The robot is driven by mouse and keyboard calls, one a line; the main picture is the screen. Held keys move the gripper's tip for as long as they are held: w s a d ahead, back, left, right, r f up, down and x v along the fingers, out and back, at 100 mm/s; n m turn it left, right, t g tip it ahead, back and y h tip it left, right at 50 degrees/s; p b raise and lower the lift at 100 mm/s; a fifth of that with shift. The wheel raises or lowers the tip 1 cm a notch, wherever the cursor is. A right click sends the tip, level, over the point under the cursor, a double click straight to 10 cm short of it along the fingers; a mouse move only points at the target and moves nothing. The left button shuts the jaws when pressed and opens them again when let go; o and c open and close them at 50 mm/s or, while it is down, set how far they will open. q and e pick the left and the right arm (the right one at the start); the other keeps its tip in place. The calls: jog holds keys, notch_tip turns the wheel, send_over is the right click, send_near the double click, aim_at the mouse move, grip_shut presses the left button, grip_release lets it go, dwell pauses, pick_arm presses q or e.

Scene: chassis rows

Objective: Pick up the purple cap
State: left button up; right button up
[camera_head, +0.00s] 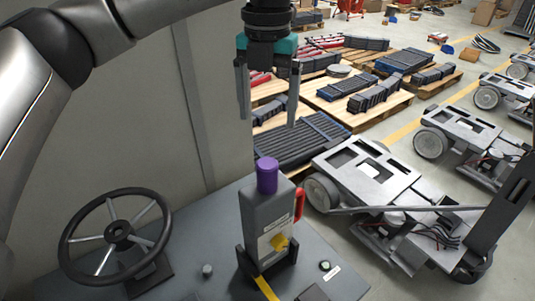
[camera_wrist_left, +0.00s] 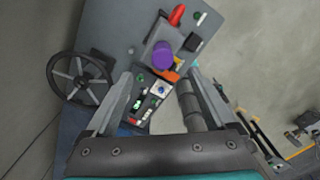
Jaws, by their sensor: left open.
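The purple cap (camera_head: 267,175) is a short upright cylinder on top of a grey box-shaped unit (camera_head: 268,222) that stands on the grey console. In the left wrist view the purple cap (camera_wrist_left: 162,55) lies beyond the fingertips, near the middle. My left gripper (camera_head: 267,108) is open and empty, fingers pointing down, above the cap and apart from it. In the left wrist view its two fingers (camera_wrist_left: 155,85) are spread, with the console between and beyond them. My right gripper is not in view.
A black steering wheel (camera_head: 117,236) stands left of the grey unit. A red handle (camera_head: 299,204) sticks out at the unit's right side. The console (camera_head: 190,240) carries small knobs. Wheeled chassis (camera_head: 365,177) and loaded pallets (camera_head: 345,105) stand on the floor beyond.

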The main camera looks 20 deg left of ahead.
pick_arm(q)
send_over(267, 163)
notch_tip(267, 163, down, 5)
jog(key=shift+w+r+p, duration=0.1)
jog(key=shift+w+p, duration=0.05)
jog(key=shift+p, duration=0.3)
notch_tip(267, 163, down, 4)
jog(key=shift+w+f+p, duration=0.1)
jog(key=shift+w+p, duration=0.05)
jog(key=shift+p, duration=0.2)
jog(key=shift+f, duration=0.4)
jog(key=f, duration=0.1)
jog(key=f+p, duration=0.1)
jog(key=f, duration=0.1)
jog(key=f+p, duration=0.1)
jog(key=shift+s+f, duration=0.2)
jog(key=shift+s, duration=0.1)
jog(key=shift+f, duration=0.3)
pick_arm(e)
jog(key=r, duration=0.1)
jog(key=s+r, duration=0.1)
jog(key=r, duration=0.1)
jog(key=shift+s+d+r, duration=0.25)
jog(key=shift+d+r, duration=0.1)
pick_arm(q)
jog(key=shift+c, duration=0.2)
grip_shut()
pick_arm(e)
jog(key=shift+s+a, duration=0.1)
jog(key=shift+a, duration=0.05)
